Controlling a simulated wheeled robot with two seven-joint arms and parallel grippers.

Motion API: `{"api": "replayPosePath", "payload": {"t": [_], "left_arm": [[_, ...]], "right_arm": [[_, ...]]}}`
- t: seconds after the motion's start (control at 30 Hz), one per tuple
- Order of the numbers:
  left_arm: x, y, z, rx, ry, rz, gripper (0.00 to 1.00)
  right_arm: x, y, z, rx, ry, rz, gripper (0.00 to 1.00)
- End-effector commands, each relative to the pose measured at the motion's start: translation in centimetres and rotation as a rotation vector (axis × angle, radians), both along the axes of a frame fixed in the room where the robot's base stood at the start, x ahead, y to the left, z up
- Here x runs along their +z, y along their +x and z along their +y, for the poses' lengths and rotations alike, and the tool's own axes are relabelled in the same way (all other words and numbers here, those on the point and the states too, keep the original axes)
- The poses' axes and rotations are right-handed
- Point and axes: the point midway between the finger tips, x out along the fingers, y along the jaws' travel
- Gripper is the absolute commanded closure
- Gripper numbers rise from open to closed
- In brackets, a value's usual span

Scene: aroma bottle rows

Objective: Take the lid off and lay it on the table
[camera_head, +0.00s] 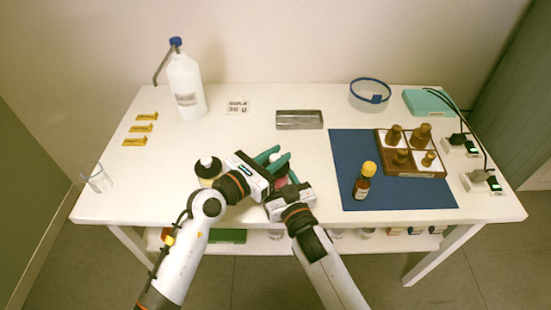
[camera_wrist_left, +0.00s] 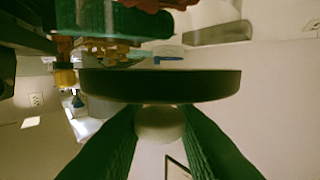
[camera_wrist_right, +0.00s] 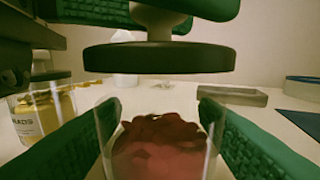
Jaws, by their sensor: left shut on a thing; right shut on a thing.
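A clear glass jar (camera_wrist_right: 160,145) with dark red, petal-like contents stands open between the green fingers of my right gripper (camera_wrist_right: 160,115), which is shut on it. A round dark lid (camera_wrist_right: 158,57) hangs above the jar with a clear gap to its rim. My left gripper (camera_head: 272,159) is shut on the lid's pale round knob (camera_wrist_left: 160,124); the lid's dark disc (camera_wrist_left: 160,85) shows edge-on and roughly level. In the head view both grippers are close together near the table's front edge, and they largely hide the jar and lid.
A black-lidded jar (camera_head: 208,166) stands just left of my left gripper. A blue mat (camera_head: 390,195) to the right carries a brown bottle (camera_head: 362,187) with a yellow cap and a wooden tray (camera_head: 415,173). A metal tray (camera_head: 299,120) lies behind. The left middle of the table (camera_head: 150,185) is clear.

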Motion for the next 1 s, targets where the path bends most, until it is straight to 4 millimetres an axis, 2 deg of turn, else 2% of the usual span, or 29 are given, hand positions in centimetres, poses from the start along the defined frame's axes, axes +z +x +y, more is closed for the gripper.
{"api": "replayPosePath", "payload": {"t": [0.53,0.8,1.0], "left_arm": [[0.9,0.0,0.0,0.001,-0.001,-0.001,1.00],[4.1,0.0,0.0,0.001,-0.003,-0.003,1.00],[4.7,0.0,0.0,0.001,-0.002,0.001,1.00]], "right_arm": [[0.0,0.0,0.0,-0.001,0.000,0.001,0.86],[0.0,0.0,0.0,0.000,0.000,0.001,0.86],[0.0,0.0,0.0,-0.001,0.000,0.001,0.86]]}}
